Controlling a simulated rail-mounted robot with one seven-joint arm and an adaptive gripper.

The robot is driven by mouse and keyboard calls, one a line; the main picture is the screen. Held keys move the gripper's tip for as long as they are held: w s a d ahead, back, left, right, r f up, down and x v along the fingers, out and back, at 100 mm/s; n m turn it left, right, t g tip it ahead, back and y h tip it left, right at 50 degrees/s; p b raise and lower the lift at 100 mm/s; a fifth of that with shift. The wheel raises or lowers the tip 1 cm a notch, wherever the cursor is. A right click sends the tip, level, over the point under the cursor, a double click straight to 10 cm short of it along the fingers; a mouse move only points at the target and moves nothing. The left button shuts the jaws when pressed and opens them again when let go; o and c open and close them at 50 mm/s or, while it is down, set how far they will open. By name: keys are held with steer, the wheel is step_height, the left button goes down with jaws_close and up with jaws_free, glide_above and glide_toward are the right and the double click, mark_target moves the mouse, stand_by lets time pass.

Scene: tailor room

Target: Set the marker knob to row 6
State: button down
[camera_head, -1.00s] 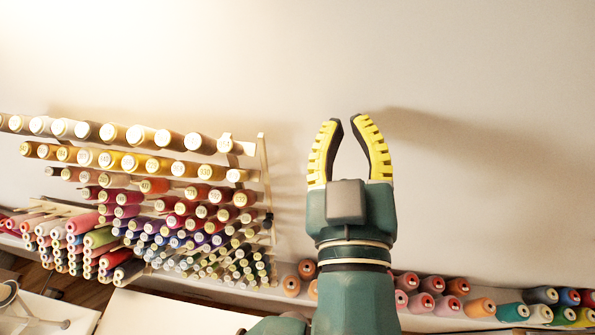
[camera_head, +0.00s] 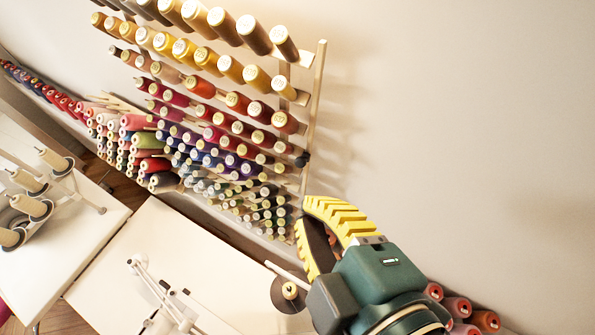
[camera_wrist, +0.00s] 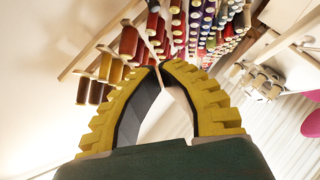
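The marker knob (camera_head: 302,159) is a small dark knob on the upright wooden post (camera_head: 316,95) at the right end of the thread rack, in the head view. It sits around the lower middle rows; I cannot read a row number. My gripper (camera_head: 303,211) has yellow and black fingers. It is below the knob in the picture, apart from it, with its fingertips pointing up and left toward the rack's lower right end. The fingers are apart with a narrow gap at the tips and nothing between them. In the wrist view the fingertips (camera_wrist: 158,66) point at the rack; I cannot make out the knob there.
The rack holds rows of thread spools (camera_head: 200,85) left of the post. The wall (camera_head: 470,110) to the right is bare. A white table (camera_head: 140,250) stands below, with a dark round spool stand (camera_head: 285,305) near my gripper. More spools (camera_head: 460,307) lie behind my arm.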

steer(key=p, duration=0.2)
glide_toward(288, 152)
steer(key=w+a, duration=0.2)
steer(key=a, duration=0.2)
steer(key=w+f, duration=0.1)
steer(key=w+d+f+p, duration=0.1)
steer(key=shift+w+d+f, duration=0.15)
steer(key=shift+w+d, duration=0.2)
steer(key=shift+w+d+f, duration=0.1)
steer(key=shift+w+f, duration=0.05)
steer(key=shift+f, duration=0.05)
steer(key=f+b, duration=0.3)
steer(key=f, duration=0.1)
steer(key=shift+s+f+b, duration=0.2)
steer(key=shift+f+b, duration=0.15)
steer(key=shift+r, duration=0.15)
